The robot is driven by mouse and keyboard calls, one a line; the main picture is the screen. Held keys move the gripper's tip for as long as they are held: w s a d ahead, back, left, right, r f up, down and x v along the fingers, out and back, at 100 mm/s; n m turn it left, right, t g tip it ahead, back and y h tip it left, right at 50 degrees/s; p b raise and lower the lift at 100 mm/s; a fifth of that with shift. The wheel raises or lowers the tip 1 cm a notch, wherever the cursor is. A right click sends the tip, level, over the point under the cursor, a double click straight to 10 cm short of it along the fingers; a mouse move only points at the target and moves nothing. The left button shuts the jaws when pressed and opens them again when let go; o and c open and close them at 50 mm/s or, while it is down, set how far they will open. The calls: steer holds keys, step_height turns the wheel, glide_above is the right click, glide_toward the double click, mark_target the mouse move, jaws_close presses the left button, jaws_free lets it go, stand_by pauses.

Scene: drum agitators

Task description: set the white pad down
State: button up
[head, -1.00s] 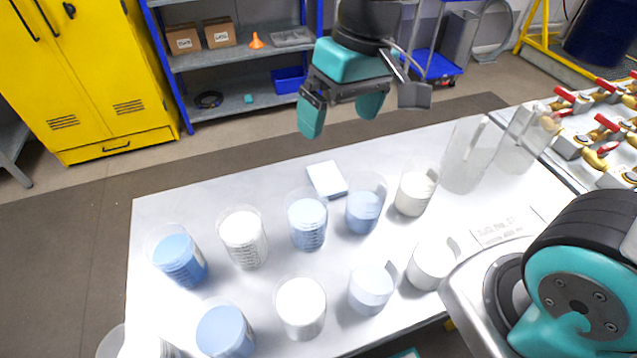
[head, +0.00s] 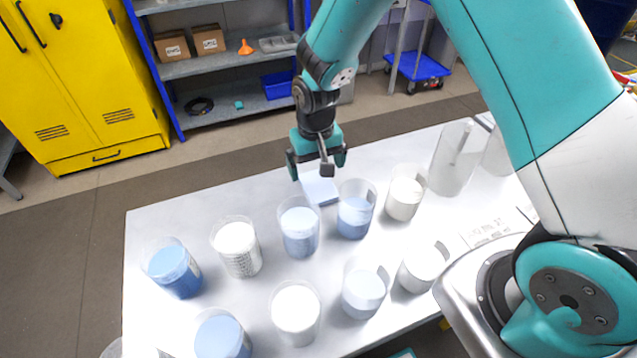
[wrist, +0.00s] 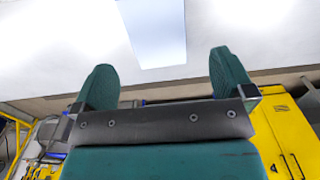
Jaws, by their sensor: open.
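The white pad (head: 320,188) lies flat on the white table behind the beakers in the head view. It also shows in the wrist view (wrist: 153,32), ahead of the fingers and cut off by the top edge. My gripper (head: 317,170) is above the pad's far side, pointing down, with its fingers spread apart. In the wrist view my gripper (wrist: 160,85) has nothing between its two teal fingers. The pad appears to lie beyond the fingertips; whether they touch it is unclear.
Several beakers with blue or white contents, such as a blue one (head: 355,210) just in front of the pad, crowd the white table (head: 160,222). Taller clear vessels (head: 452,160) stand right. The table left of the pad is bare. A yellow cabinet (head: 85,80) and shelves stand behind.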

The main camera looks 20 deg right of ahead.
mark_target(318, 185)
steer(key=shift+d+f+p, duration=0.2)
steer(key=shift+f+p, duration=1.05)
steer(key=shift+f, duration=1.8)
steer(key=c, duration=1)
steer(key=shift+c, duration=0.2)
steer(key=shift+r, duration=0.15)
